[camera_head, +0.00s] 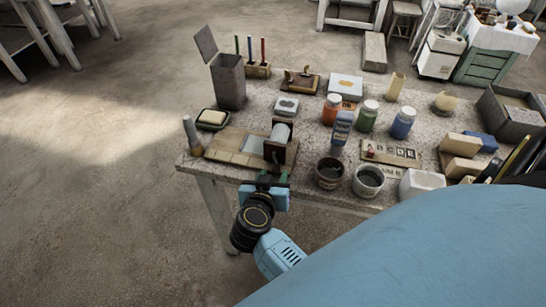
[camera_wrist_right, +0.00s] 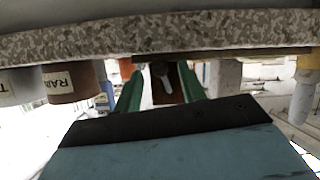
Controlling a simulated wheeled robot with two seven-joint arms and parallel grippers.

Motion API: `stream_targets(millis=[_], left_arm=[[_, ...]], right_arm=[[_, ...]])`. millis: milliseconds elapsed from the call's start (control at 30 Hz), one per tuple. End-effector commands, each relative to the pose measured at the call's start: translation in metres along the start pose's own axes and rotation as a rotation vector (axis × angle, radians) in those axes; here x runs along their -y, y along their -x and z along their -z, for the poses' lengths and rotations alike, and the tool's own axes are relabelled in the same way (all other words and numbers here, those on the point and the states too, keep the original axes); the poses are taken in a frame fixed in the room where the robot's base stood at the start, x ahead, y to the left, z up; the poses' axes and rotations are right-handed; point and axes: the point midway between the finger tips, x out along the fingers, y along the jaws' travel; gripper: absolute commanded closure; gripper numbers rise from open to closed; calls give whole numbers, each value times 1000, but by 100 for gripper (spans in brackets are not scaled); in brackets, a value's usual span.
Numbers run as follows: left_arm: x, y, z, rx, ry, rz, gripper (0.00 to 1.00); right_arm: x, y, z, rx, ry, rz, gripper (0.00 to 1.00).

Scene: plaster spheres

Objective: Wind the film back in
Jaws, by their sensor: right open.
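A wooden board (camera_head: 237,146) lies near the table's front left. On it stands a dark brown upright holder with a pale roll (camera_head: 281,132), and a grey-white sheet of film (camera_head: 250,146) lies flat beside the roll. My right gripper (camera_head: 266,179) is at the table's front edge, just in front of the holder. In the right wrist view, which looks upside down, its green fingers (camera_wrist_right: 161,84) are apart. A brown upright with a small grey knob or handle (camera_wrist_right: 164,73) shows between them; I cannot tell whether they touch it. My left gripper is not in view.
A soap dish (camera_head: 212,119) and a grey open bin (camera_head: 229,82) are behind the board. A grey cylinder (camera_head: 191,134) stands at its left.

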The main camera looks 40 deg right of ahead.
Motion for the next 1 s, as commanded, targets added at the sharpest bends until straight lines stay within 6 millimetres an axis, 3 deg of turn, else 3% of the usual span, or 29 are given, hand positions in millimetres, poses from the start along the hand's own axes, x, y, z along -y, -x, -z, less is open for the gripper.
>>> stream_targets(millis=[367,700,1000], left_arm=[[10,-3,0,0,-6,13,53],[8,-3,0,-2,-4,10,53],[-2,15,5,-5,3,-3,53]], right_arm=[[0,-5,1,-1,0,1,59],[0,-4,1,0,0,0,100],[2,-3,3,-6,-77,33,100]])
